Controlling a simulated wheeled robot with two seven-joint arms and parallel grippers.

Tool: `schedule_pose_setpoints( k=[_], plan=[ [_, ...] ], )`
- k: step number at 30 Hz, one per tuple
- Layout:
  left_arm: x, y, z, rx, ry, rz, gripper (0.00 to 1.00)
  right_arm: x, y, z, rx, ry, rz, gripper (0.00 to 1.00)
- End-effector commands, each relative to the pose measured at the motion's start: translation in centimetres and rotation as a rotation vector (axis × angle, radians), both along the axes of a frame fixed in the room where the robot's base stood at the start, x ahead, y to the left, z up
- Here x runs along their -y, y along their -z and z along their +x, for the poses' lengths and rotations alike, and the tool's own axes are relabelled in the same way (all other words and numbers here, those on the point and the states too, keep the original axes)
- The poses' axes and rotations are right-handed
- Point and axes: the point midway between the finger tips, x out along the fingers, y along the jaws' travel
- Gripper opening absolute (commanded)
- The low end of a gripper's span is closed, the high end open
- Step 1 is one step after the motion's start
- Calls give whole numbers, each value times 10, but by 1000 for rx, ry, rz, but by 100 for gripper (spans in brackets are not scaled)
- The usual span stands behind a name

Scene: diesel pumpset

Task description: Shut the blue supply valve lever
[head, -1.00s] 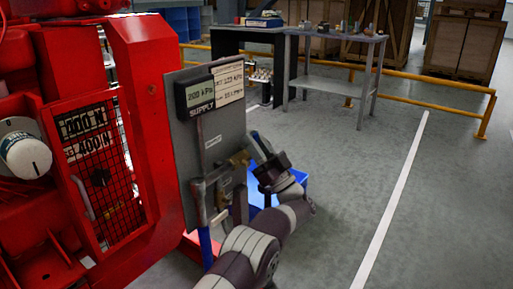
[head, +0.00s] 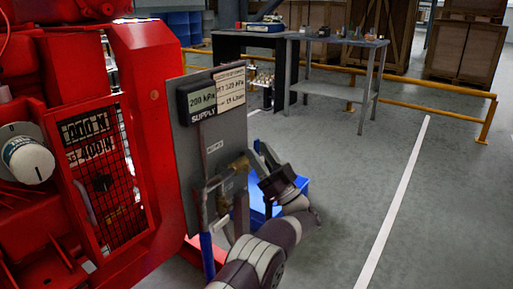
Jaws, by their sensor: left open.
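The grey supply panel (head: 212,145) stands beside the red machine, with a display reading 200 kPa above the word SUPPLY. A brass-coloured valve fitting (head: 238,166) sits low on the panel. A narrow blue upright piece (head: 207,252) shows below the panel; I cannot tell whether it is the lever or a pipe. My left gripper (head: 259,164) is open at the right of the brass fitting, its fingers pointing up and left. I cannot tell whether it touches anything. My forearm and wrist hide part of the area under the valve. My right gripper is not in view.
The red machine (head: 160,130) with a mesh guard (head: 108,190) fills the left side. A blue bin (head: 257,218) is on the floor behind my wrist. A grey table (head: 330,88) and a yellow rail (head: 430,88) stand behind. The floor at right is clear.

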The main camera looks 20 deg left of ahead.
Motion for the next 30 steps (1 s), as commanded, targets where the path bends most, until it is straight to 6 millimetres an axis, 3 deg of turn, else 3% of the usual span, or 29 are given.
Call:
schedule_pose_setpoints(
  k=[6,12,30],
  plan=[
    [41,39,-16,-5,4,2,47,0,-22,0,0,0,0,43],
    [66,69,-26,-2,2,1,47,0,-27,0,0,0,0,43],
    [71,76,-29,-1,0,0,47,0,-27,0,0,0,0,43]
  ],
)
